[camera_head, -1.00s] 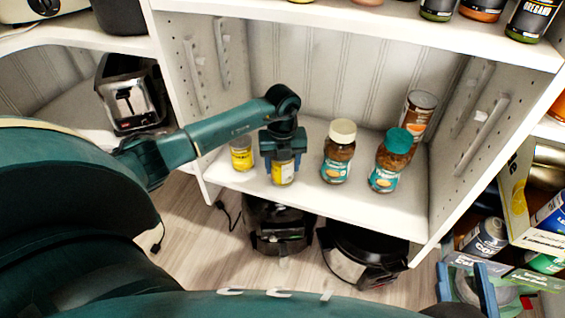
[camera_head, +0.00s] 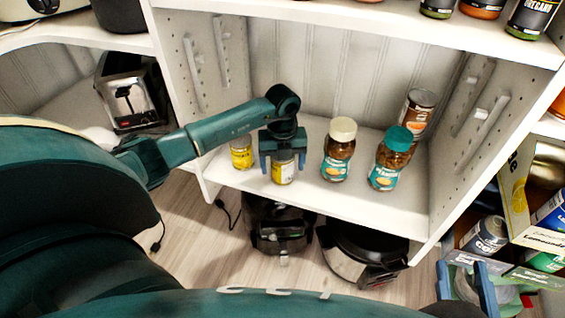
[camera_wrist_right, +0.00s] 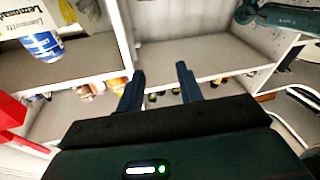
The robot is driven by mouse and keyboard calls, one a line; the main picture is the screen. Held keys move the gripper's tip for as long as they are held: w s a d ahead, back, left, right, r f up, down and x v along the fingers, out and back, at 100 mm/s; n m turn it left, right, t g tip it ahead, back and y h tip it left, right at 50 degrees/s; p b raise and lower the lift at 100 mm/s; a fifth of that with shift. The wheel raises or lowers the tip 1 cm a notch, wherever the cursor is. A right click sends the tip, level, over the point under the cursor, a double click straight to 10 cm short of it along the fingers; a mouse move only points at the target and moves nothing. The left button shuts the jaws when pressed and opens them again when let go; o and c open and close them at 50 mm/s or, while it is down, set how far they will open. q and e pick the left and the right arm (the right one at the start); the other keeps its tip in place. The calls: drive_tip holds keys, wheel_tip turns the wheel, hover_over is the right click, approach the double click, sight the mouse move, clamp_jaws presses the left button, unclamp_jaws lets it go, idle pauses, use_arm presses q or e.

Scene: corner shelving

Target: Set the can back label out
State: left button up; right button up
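A small yellow-and-white can (camera_head: 283,173) stands upright near the front edge of the white shelf. A white part of its label with some yellow faces out. My left gripper (camera_head: 283,166) points down over this can, with one finger on each side. The fingers look spread, with small gaps to the can, though contact is hard to judge. A similar yellow can (camera_head: 241,155) stands just left of it. My right gripper (camera_head: 468,287) is open and empty at the lower right, and it also shows in the right wrist view (camera_wrist_right: 160,85).
Black appliances (camera_head: 278,228) sit on the floor below. A toaster (camera_head: 130,92) stands at left.

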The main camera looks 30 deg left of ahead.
use_arm(q)
drive_tip(key=shift+o, duration=0.2)
wheel_tip(320, 180, up, 5)
drive_tip(key=shift+f+p, duration=0.1)
drive_tip(key=shift+p, duration=0.85)
wheel_tip(320, 180, up, 8)
drive_tip(key=shift+r+p, duration=0.2)
drive_tip(key=shift+p, duration=1)
use_arm(e)
drive_tip(key=shift+w+d+r+m+g+h, duration=0.1)
drive_tip(key=shift+d+m+g+h, duration=0.2)
drive_tip(key=shift+d+g+h, duration=0.45)
drive_tip(key=shift+a, duration=0.1)
